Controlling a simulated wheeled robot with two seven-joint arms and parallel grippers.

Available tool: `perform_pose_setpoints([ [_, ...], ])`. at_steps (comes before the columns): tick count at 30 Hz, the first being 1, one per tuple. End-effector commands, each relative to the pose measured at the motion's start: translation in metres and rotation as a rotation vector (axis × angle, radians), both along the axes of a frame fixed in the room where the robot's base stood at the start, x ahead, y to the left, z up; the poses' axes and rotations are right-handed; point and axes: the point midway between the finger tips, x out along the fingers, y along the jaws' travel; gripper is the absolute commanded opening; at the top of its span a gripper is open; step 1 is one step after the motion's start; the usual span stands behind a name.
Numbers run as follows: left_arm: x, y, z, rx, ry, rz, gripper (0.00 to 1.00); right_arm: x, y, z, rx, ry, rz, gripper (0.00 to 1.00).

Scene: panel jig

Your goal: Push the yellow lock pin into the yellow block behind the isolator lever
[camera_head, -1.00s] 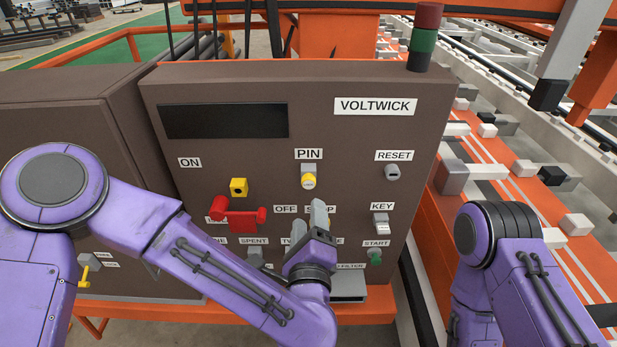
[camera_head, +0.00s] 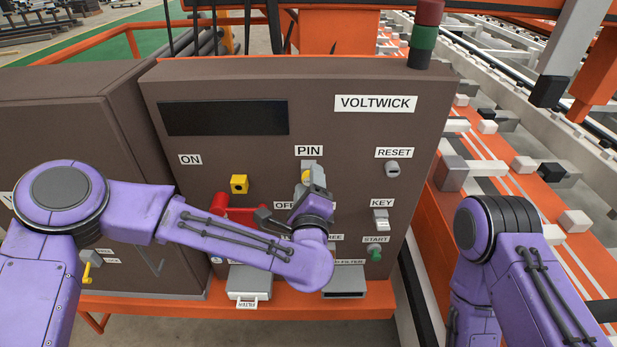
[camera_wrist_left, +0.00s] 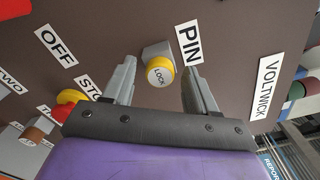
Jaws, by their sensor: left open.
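The yellow lock pin (camera_wrist_left: 159,73), marked LOCK, sits in a grey holder under the PIN label; in the head view the pin (camera_head: 306,176) is partly hidden by my gripper. My left gripper (camera_head: 309,180) is at the pin, and in the left wrist view its open fingers (camera_wrist_left: 160,80) stand on either side of it; contact is not visible. The yellow block (camera_head: 239,184) with a dark hole is on the panel to the left. The red isolator lever (camera_head: 232,212) lies below the block, partly covered by my left arm. My right gripper is out of view; only its arm shows.
The brown panel (camera_head: 355,135) carries a RESET knob (camera_head: 392,169), a KEY switch (camera_head: 381,221) and a green START button (camera_head: 375,253). Grey trays (camera_head: 248,282) sit on the orange ledge below. The panel face between the pin and the yellow block is clear.

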Motion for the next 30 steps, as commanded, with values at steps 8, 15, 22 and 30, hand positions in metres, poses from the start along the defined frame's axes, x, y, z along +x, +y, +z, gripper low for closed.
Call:
perform_pose_setpoints([
  [8, -0.0003, -0.0001, 0.0000, 0.000, 0.000, 0.000, 0.00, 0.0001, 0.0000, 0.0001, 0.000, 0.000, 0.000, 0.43],
  [15, -0.0012, -0.0002, -0.0003, 0.000, 0.000, 0.000, 0.00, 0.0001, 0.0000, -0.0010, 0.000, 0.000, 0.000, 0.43],
  [22, -0.0050, -0.0002, -0.0005, -0.001, -0.001, -0.001, 0.00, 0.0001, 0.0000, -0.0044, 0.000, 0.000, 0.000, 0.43],
  [30, -0.0101, -0.0001, -0.0006, -0.001, 0.000, 0.000, 0.00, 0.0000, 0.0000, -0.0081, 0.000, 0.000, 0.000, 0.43],
])
